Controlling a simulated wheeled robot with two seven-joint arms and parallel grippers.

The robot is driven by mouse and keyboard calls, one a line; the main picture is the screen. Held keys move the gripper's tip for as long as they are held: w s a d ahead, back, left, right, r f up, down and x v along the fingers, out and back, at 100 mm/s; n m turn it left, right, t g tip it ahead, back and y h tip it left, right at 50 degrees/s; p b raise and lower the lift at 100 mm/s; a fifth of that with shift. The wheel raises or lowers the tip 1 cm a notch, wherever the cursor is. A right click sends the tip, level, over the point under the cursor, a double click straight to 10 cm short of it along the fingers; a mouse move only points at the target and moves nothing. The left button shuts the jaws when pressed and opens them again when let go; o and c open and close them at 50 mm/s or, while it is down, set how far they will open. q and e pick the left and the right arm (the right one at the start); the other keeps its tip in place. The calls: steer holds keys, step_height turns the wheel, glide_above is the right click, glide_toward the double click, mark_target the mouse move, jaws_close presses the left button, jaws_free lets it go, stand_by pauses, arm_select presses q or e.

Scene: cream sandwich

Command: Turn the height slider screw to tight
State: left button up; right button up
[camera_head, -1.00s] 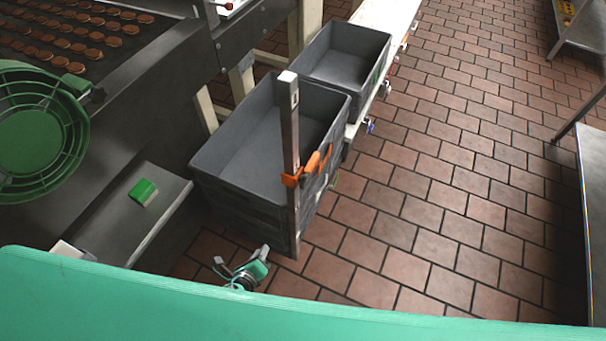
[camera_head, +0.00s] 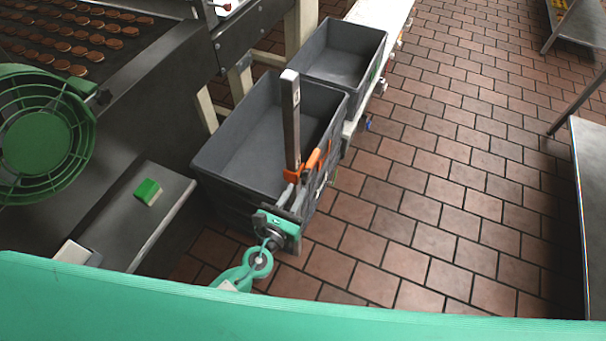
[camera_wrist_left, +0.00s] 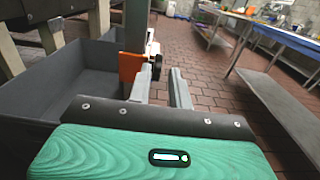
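An orange height slider (camera_head: 292,175) sits around a grey upright post (camera_head: 291,125) beside the grey crates. An orange handle (camera_head: 316,158) sticks out to its right. In the left wrist view the orange slider block (camera_wrist_left: 130,67) shows with a small dark round screw knob (camera_wrist_left: 156,68) on its right side. My left gripper (camera_head: 296,190) is just below the slider, pointing up at it. In the left wrist view its two fingers (camera_wrist_left: 161,76) are apart, with the knob beyond and between them, and nothing is clearly gripped. My right gripper is out of view.
A large grey crate (camera_head: 222,142) stands behind the post, with another grey crate (camera_head: 330,58) farther back. A metal ledge (camera_head: 170,215) with a green button (camera_head: 147,191) lies to the left. The tiled floor on the right is clear up to a metal table (camera_head: 590,210).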

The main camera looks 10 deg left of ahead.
mark_target(305, 174)
arm_select(q)
steer(key=x, duration=0.6)
steer(key=shift+p, duration=0.35)
steer(key=shift+c, duration=0.2)
jaws_close()
